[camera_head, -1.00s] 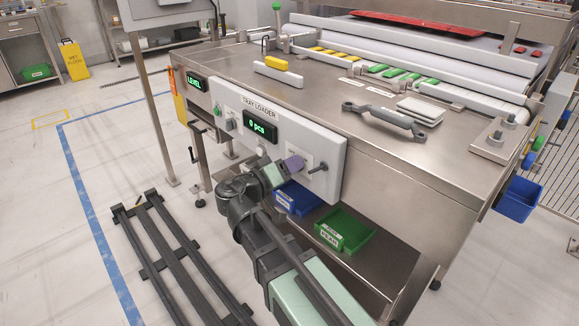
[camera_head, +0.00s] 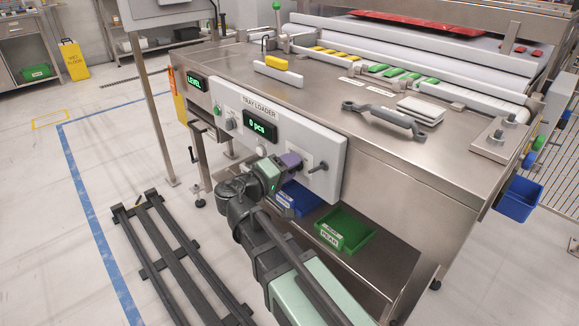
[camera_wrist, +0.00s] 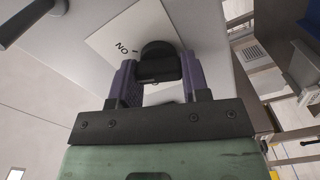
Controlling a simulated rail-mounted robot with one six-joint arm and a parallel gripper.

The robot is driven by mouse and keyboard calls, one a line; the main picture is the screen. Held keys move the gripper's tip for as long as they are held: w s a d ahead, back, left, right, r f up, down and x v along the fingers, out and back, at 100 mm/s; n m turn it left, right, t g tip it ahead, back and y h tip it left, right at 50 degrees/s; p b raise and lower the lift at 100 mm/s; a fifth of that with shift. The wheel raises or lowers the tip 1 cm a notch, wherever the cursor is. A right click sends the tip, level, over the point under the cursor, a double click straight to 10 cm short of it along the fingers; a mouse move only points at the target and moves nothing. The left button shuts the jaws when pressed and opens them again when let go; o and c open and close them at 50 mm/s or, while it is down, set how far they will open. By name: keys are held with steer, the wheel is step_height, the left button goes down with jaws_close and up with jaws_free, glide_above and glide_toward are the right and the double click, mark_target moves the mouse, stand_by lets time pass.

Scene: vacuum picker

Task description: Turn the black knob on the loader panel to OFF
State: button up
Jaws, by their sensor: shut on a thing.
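The black knob (camera_wrist: 158,50) sits on a white label plate (camera_wrist: 112,32) in the wrist view. My gripper (camera_wrist: 158,66) is shut on it, with one purple finger on each side. Lettering that looks like ON, seen upside down, lies left of the knob with a short mark beside it. Part of another marking shows below the knob, mostly hidden. In the head view my gripper (camera_head: 290,162) is at the lower middle of the loader panel (camera_head: 325,148) and hides the knob there.
The panel has a green display (camera_head: 260,134) and a toggle switch (camera_head: 318,168) just right of my gripper. Blue (camera_head: 300,200) and green (camera_head: 345,230) bins stand below. A grey handle (camera_head: 385,115) lies on the tabletop. A dark lever (camera_wrist: 28,20) shows in the wrist view.

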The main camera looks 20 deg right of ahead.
steer(key=n, duration=0.6)
steer(key=shift+f, duration=0.2)
steer(key=n, duration=0.6)
steer(key=shift+f+n, duration=0.1)
steer(key=shift+n, duration=0.3)
steer(key=o, duration=0.9)
steer(key=v, duration=1.1)
